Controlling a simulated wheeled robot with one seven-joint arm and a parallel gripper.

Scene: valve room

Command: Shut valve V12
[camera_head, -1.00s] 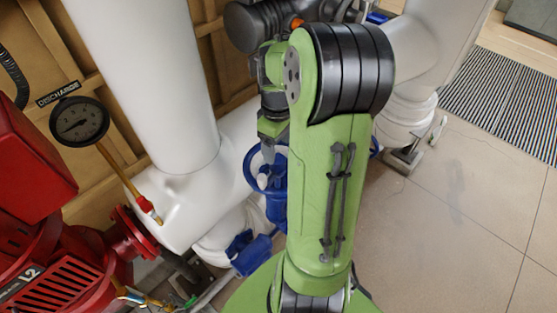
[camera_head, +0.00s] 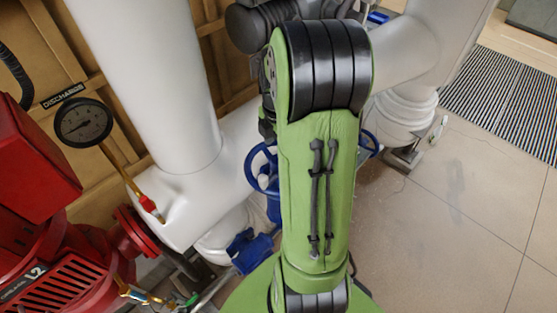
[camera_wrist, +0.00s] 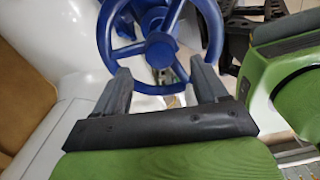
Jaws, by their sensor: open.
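A blue handwheel valve (camera_wrist: 160,48) fills the upper middle of the wrist view, with its rim, spokes and hub facing me. My gripper (camera_wrist: 160,72) is open, one finger on each side of the lower part of the wheel. I cannot tell whether the fingers touch the rim, and nothing is clamped. In the head view a blue handwheel (camera_head: 252,166) shows left of my arm, and part of a blue wheel (camera_head: 370,146) shows right of it. My gripper is hidden behind my arm there. No V12 tag is readable.
Large white pipes (camera_head: 155,80) stand behind and left of the valve. A red pump (camera_head: 45,240) and a discharge gauge (camera_head: 83,122) are at the left. Open tiled floor (camera_head: 450,220) and a striped mat (camera_head: 505,100) lie to the right.

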